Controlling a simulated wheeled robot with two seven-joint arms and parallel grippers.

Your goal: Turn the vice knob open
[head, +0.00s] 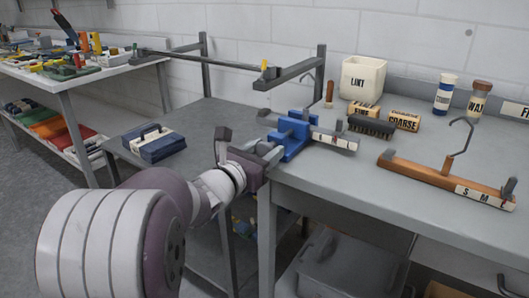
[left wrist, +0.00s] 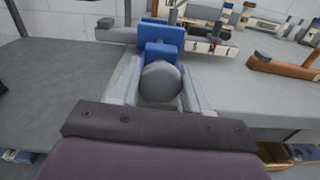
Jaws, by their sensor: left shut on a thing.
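A blue vice (head: 291,135) is mounted at the left edge of the grey workbench. Its blue body (left wrist: 162,45) also shows in the left wrist view, with a round grey knob (left wrist: 160,82) facing the camera. My left gripper (head: 268,152) reaches the vice from the front left. In the left wrist view its two fingers (left wrist: 160,90) stand on either side of the knob and are shut on it. In the head view the knob is hidden by the gripper. My right gripper is not in view.
A grey bar with a label strip (head: 335,138) sits at the vice. A wooden hanger (head: 440,181) lies on the workbench (head: 330,185). Behind stand a lint bin (head: 362,78), small boxes (head: 403,120) and two bottles (head: 445,93). A blue case (head: 158,145) lies left, on a lower surface.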

